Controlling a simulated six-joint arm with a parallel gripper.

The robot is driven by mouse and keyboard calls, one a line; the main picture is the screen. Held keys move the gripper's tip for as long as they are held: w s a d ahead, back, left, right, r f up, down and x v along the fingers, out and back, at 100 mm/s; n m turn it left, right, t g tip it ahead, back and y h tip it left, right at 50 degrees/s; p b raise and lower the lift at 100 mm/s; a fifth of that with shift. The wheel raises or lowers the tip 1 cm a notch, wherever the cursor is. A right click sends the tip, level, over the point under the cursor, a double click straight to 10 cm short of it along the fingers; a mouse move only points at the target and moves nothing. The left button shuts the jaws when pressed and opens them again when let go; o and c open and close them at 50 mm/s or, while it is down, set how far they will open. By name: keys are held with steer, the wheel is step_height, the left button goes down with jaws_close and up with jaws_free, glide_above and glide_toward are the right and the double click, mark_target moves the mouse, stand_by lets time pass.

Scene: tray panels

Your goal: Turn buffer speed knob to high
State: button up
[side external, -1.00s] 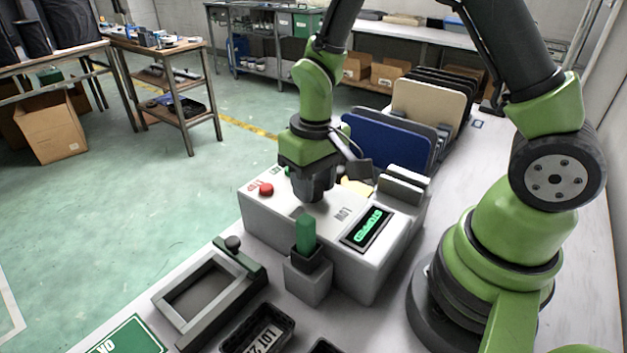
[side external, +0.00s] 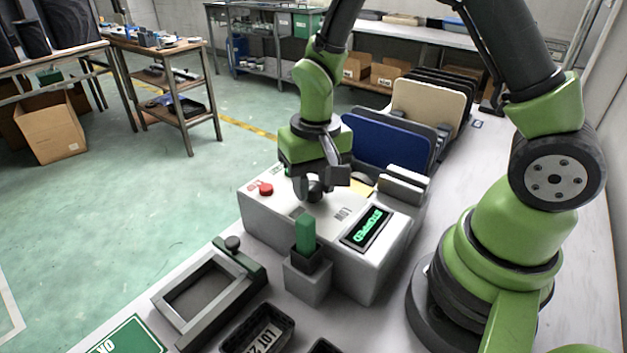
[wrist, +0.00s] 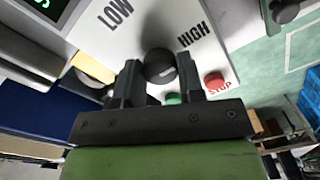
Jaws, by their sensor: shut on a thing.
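The speed knob (wrist: 160,64) is a round black knob on the white control box (side external: 353,284). In the wrist view it sits between the printed words LOW (wrist: 115,14) and HIGH (wrist: 193,35). My gripper (wrist: 158,78) has one finger on each side of the knob and is shut on it. A small pale mark shows on the knob, but I cannot tell which word it points to. In the side view my gripper (side external: 312,190) is low over the box top and the dark knob is partly hidden. The green display (side external: 367,228) appears to read STOPPED.
A red stop button (side external: 266,189) stands left of my gripper on the box. A green button (wrist: 173,98) shows partly behind the fingers. A green block (side external: 305,234) stands in a grey holder in front. Blue and beige panels (side external: 385,146) stand in a rack behind.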

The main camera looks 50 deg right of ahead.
mark_target(316, 185)
steer(key=o, duration=0.9)
steer(key=shift+r, duration=0.1)
step_height(316, 185, up, 8)
steer(key=shift+d+r, duration=0.1)
steer(key=shift+r, duration=0.75)
steer(key=shift+s, duration=0.1)
steer(key=s+r+t, duration=0.2)
steer(key=s+r, duration=0.1)
steer(key=s, duration=0.1)
steer(key=s+r+n+t+y, duration=0.1)
steer(key=s+r+t, duration=0.1)
steer(key=s+r, duration=0.1)
steer(key=s+a+r+t, duration=0.1)
steer(key=s+r+t, duration=0.2)
steer(key=s+r, duration=0.1)
steer(key=shift+s+r+n+y, duration=0.1)
steer(key=shift+s+n+y, duration=0.2)
steer(key=shift+s, duration=0.35)
